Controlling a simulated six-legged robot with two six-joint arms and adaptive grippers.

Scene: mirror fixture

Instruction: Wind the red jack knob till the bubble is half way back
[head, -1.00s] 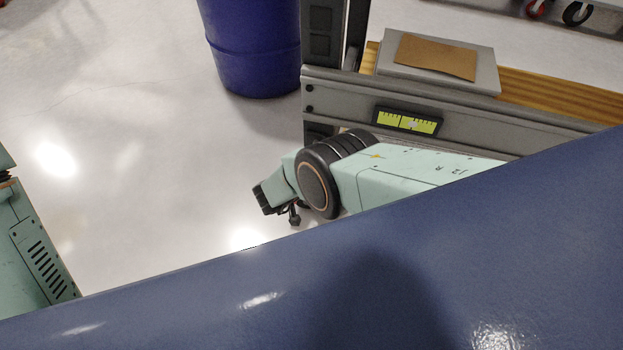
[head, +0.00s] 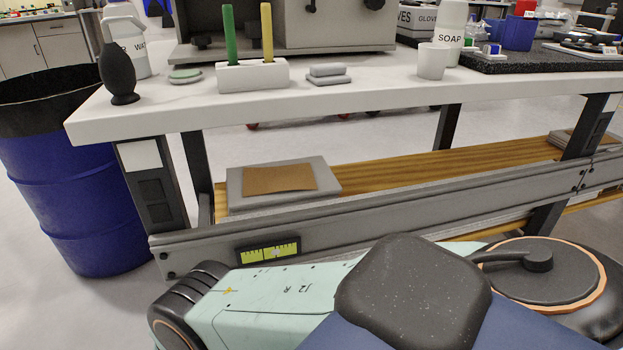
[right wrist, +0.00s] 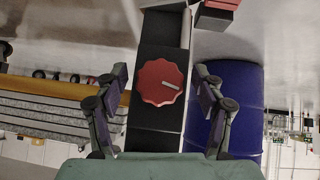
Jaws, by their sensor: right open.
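The red jack knob (right wrist: 160,82) has a scalloped rim and a pale pointer line aimed right. It sits on a black upright post in the right wrist view. My right gripper (right wrist: 160,75) is open, one finger on each side of the knob in the picture, with visible gaps; I cannot tell how near it is in depth. The yellow-green level vial (head: 268,252) with dark ticks is on the grey rail in the head view. Its pale bubble (head: 277,253) looks near the middle, but is small. The head view hides the knob and right gripper. My left gripper is out of view.
A white bench top (head: 350,95) holds a black rubber bulb (head: 119,72), a soap bottle (head: 451,30) and a cup (head: 433,61). A blue drum (head: 70,190) stands left of the bench; it also shows in the right wrist view (right wrist: 232,105). A grey slab (head: 325,180) lies on the wooden shelf.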

